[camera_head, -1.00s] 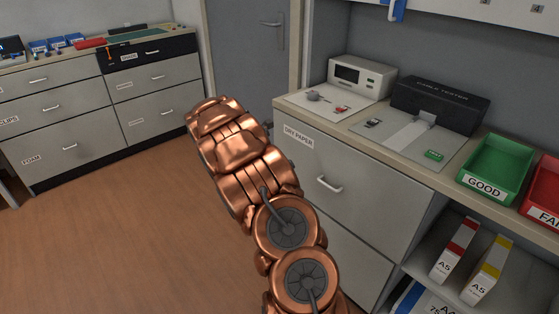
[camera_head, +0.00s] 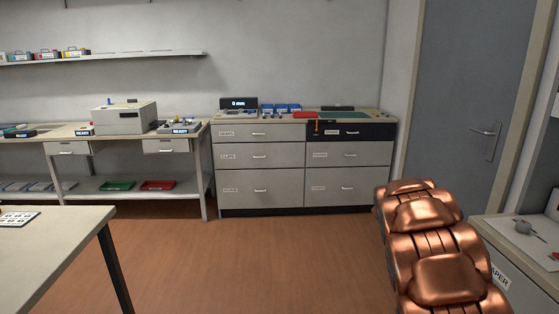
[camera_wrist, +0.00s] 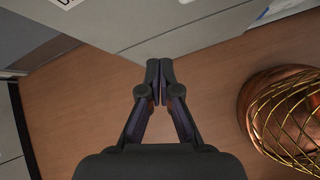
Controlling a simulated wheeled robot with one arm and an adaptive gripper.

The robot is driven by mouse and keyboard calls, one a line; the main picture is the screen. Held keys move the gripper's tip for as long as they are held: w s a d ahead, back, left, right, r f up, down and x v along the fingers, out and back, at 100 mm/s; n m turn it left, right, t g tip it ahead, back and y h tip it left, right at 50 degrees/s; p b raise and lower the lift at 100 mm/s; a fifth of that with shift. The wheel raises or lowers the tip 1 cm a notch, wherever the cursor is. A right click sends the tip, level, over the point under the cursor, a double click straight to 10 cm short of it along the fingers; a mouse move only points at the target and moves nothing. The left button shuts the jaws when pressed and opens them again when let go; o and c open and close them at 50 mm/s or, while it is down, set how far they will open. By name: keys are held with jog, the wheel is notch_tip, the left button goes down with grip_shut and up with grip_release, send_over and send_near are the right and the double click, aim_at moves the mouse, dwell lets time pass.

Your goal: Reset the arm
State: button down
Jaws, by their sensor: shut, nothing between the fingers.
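My gripper (camera_wrist: 160,70) shows in the wrist view, with its two fingertips together and nothing between them. It hangs over the brown floor, close to a pale cabinet front at the top of that view. In the head view my copper-coloured arm rises at the lower right, in front of the floor and the cabinets. My gripper itself cannot be made out in the head view.
A drawer cabinet (camera_head: 258,172) stands against the back wall, with a grey door (camera_head: 470,95) to its right. A workbench (camera_head: 125,133) is at the left, and a table (camera_head: 55,240) is at the near left. The floor (camera_head: 235,255) between them is clear.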

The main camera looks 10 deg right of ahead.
jog(key=s+a+r+m+y+p, duration=0.3)
jog(key=s+a+r+m, duration=0.1)
jog(key=s+a, duration=0.6)
jog(key=s+a+r+m+y+p, duration=0.2)
jog(key=s+a, duration=0.8)
jog(key=a, duration=0.5)
jog(key=s+a+r+m+y+p, duration=0.3)
jog(key=s+a+r+m, duration=0.3)
jog(key=s+a, duration=0.4)
jog(key=a+r+p, duration=0.1)
jog(key=a, duration=0.2)
jog(key=shift+s+a+r+m+y, duration=0.2)
jog(key=shift+s+r+m+y, duration=0.1)
jog(key=shift+s+r, duration=0.1)
jog(key=shift+d, duration=0.2)
